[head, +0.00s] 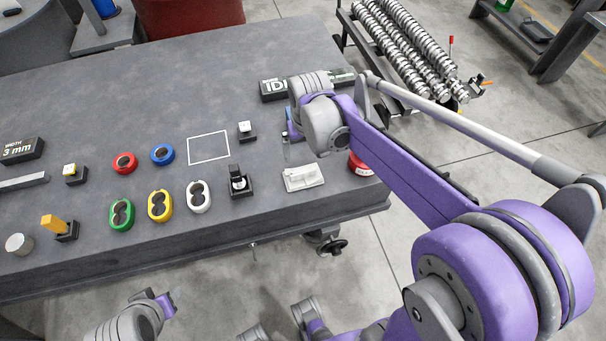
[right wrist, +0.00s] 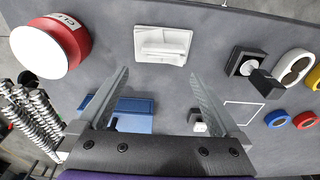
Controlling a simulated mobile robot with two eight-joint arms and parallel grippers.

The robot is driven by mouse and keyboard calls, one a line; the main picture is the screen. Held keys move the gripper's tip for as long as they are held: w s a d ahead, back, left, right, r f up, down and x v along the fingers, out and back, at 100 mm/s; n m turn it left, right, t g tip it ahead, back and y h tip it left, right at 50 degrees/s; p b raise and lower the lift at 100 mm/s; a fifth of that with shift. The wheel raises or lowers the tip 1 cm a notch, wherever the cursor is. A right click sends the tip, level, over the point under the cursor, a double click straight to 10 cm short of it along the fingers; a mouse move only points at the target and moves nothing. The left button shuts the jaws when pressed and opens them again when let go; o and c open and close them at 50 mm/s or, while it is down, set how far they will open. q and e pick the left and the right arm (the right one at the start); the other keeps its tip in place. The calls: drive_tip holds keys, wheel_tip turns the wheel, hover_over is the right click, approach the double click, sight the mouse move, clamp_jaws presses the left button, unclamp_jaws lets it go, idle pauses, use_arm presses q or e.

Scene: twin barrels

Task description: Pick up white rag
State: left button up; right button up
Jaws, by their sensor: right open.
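The white rag (head: 303,178) lies folded flat on the grey table near its front right edge. It also shows at the top middle of the right wrist view (right wrist: 162,44). My right gripper (head: 287,150) is above the table, just behind the rag in the head view. In the right wrist view its two fingers (right wrist: 156,74) are wide apart with nothing between them, and the rag lies beyond the tips. My left gripper (head: 170,297) is low in front of the table, at the bottom of the head view; its jaws are too small to judge.
A red can (right wrist: 50,46) stands close to the rag at the table's right edge. A black holder (head: 240,183) is left of the rag. A blue object (right wrist: 135,106) lies under the right gripper. Colored oval and round pieces (head: 160,205) stand further left. The table's back middle is clear.

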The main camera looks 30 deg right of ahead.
sight(303, 170)
drive_tip(key=f, duration=0.5)
drive_tip(key=f+b, duration=0.1)
drive_tip(key=f, duration=0.2)
drive_tip(key=shift+w+a+f, duration=0.1)
drive_tip(key=shift+w+f, duration=0.15)
drive_tip(key=shift+f, duration=0.05)
drive_tip(key=c, duration=1.1)
